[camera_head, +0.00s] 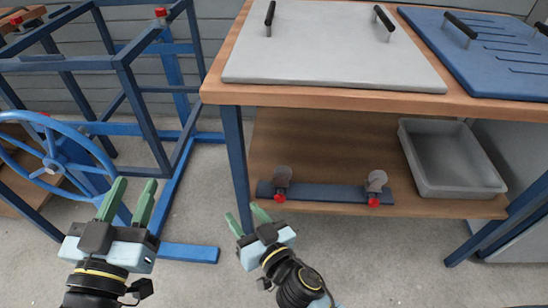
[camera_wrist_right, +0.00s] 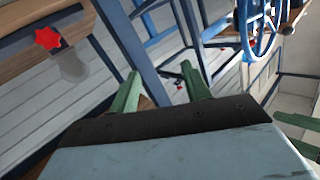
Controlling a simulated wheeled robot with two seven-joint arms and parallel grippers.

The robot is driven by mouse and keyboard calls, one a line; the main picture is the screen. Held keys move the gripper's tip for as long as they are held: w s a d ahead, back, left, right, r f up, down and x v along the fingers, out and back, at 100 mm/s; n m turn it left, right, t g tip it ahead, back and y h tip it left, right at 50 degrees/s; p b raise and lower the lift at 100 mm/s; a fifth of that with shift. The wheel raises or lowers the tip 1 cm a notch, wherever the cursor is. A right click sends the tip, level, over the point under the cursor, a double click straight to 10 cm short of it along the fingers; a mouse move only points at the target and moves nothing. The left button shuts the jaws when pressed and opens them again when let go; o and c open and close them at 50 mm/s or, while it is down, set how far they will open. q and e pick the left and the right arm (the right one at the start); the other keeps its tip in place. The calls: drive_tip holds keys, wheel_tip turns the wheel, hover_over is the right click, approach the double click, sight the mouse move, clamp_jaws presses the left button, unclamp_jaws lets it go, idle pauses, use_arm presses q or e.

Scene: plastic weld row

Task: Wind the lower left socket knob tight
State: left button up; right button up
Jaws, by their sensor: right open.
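The lower left socket is a grey fitting with a red knob (camera_head: 280,197) under it, at the left end of a blue bar on the lower shelf. In the right wrist view a red star-shaped knob (camera_wrist_right: 48,38) on a grey fitting shows at upper left, seemingly the same one. My right gripper (camera_head: 246,216) is open and empty, in front of and left of that knob, apart from it. Its green fingers (camera_wrist_right: 159,75) are spread in the wrist view, with the knob outside them to the left. My left gripper (camera_head: 131,190) is open and empty, near the blue handwheel.
The blue bar (camera_head: 328,193) bears a second grey socket with a red knob (camera_head: 374,202). A grey bin (camera_head: 455,180) sits to its right. A blue table leg (camera_head: 236,165) stands close to my right gripper. A blue handwheel (camera_head: 88,167) and blue frame (camera_head: 140,100) are left.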

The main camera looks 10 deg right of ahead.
drive_tip(key=s+d+r+n+t+y, duration=0.2)
drive_tip(key=s+r+t+y, duration=0.1)
drive_tip(key=r, duration=0.8)
drive_tip(key=s+d+r+n+t+y, duration=0.2)
drive_tip(key=r+y, duration=0.3)
drive_tip(key=r, duration=0.7)
drive_tip(key=shift+s+d+r+n+t, duration=0.25)
drive_tip(key=shift+s+d+n+t, duration=0.2)
drive_tip(key=shift+t, duration=0.35)
